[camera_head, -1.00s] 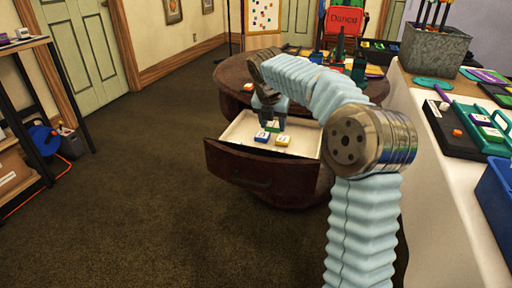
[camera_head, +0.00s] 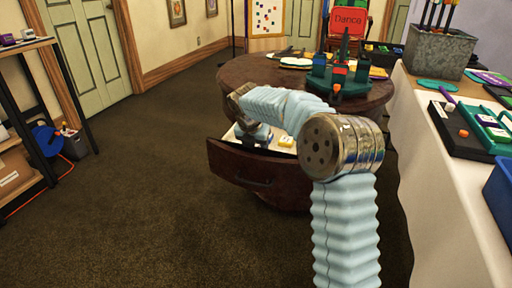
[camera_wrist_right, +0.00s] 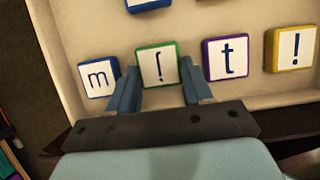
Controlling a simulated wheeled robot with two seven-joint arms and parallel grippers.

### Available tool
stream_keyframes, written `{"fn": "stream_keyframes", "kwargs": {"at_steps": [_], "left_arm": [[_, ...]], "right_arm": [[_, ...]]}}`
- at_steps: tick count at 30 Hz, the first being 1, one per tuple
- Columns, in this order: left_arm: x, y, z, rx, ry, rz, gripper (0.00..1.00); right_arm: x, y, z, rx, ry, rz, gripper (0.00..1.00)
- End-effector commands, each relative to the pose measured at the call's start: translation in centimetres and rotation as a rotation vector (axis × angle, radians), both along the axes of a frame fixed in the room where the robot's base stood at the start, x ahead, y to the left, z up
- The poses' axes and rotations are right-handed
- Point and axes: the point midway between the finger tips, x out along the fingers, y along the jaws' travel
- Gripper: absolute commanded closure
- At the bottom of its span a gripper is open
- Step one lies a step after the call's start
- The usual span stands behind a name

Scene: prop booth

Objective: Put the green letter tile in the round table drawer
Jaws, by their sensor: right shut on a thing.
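The green-edged letter tile (camera_wrist_right: 157,63) is between the two fingers of my right gripper (camera_wrist_right: 159,78), which is shut on it. The tile is inside the pulled-out drawer (camera_head: 262,174) of the dark round table (camera_head: 262,72); its pale floor also fills the wrist view (camera_wrist_right: 225,20). I cannot tell whether the tile touches the floor. In the head view my wrist reaches down into the drawer and hides the fingers and this tile. My left gripper is not in view.
In the drawer, a blue tile "m" (camera_wrist_right: 99,76) lies left of the green tile, a purple tile "t" (camera_wrist_right: 227,59) right of it, and a yellow tile "!" (camera_wrist_right: 290,48) further right. Another blue tile (camera_wrist_right: 147,4) lies beyond. A white-clothed table (camera_head: 425,205) stands at right.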

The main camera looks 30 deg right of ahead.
Motion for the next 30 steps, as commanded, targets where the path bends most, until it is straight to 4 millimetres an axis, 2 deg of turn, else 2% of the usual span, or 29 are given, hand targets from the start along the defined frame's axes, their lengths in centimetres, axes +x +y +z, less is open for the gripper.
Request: {"fn": "stream_keyframes", "kwargs": {"at_steps": [2, 3, 7, 15, 19, 30], "left_arm": [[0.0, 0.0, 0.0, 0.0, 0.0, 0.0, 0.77], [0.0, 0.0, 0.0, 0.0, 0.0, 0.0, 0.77], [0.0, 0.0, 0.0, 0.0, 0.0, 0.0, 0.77], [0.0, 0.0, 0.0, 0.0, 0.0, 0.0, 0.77], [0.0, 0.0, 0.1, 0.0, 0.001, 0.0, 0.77], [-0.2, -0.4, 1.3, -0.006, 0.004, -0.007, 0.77]], "right_arm": [[0.0, 0.0, -0.3, 0.0, 0.001, 0.0, 0.79], [0.0, 0.0, -0.3, 0.001, 0.001, 0.0, 0.46], [0.0, 0.0, -0.2, 0.001, 0.001, 0.0, 0.26], [0.0, 0.0, -0.2, 0.0, 0.0, 0.0, 0.25], [-0.1, 0.2, 0.8, 0.0, -0.002, 0.001, 0.25], [-2.1, 2.6, 8.3, 0.0, -0.003, 0.001, 0.25]]}}
